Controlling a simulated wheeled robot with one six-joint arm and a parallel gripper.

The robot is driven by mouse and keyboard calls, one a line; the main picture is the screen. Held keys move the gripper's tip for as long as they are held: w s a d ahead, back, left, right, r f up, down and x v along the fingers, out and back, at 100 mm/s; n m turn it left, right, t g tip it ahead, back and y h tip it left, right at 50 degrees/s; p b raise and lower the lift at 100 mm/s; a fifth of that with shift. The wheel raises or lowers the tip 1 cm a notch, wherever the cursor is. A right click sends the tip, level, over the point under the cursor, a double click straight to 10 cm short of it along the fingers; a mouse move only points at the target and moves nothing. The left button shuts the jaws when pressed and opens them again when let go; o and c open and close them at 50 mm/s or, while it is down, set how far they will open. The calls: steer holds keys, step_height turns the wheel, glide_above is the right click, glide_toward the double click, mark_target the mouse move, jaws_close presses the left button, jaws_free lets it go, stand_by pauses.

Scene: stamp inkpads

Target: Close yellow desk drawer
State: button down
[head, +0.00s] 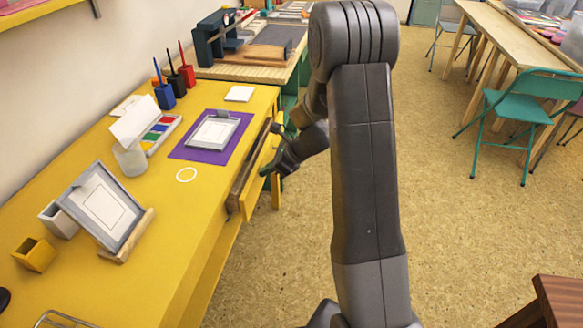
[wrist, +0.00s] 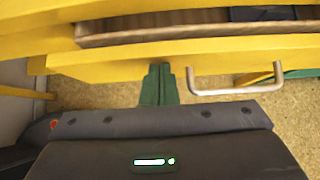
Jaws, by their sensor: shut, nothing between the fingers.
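The yellow desk (head: 75,160) has a drawer (head: 249,196) pulled partly out on its right side; its wooden inside shows. In the wrist view the drawer's yellow front (wrist: 110,70) crosses the upper part, with the open inside (wrist: 190,25) behind it and a dark item partly visible there. A metal bar handle (wrist: 236,90) sticks out from the front. My gripper (head: 266,172) is shut and empty at the drawer front. Its green fingers (wrist: 158,72) point at the front, left of the handle in the wrist view. I cannot tell whether they touch it.
On the desktop are a purple mat (head: 185,153) with a grey frame, a tilted frame (head: 101,205), a paint palette (head: 160,133) and pen holders. A workbench (head: 250,68) adjoins the far end. A green chair (head: 525,108) stands farther right.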

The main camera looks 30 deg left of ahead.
mark_target(247, 169)
steer(key=a, duration=0.1)
steer(key=s+a, duration=0.1)
steer(key=a, duration=0.1)
steer(key=s+a+p, duration=0.1)
steer(key=a, duration=0.1)
steer(key=shift+a+r, duration=0.1)
steer(key=shift+r, duration=0.05)
steer(key=shift+w, duration=0.1)
steer(key=shift+w+d, duration=0.1)
steer(key=shift+d, duration=0.15)
steer(key=d, duration=0.1)
steer(key=w+d, duration=0.1)
steer(key=shift+d, duration=0.4)
steer(key=p+v, duration=0.1)
steer(key=v, duration=0.9)
steer(key=shift+d, duration=0.5)
steer(key=shift+w+f, duration=0.1)
steer(key=shift+f, duration=0.15)
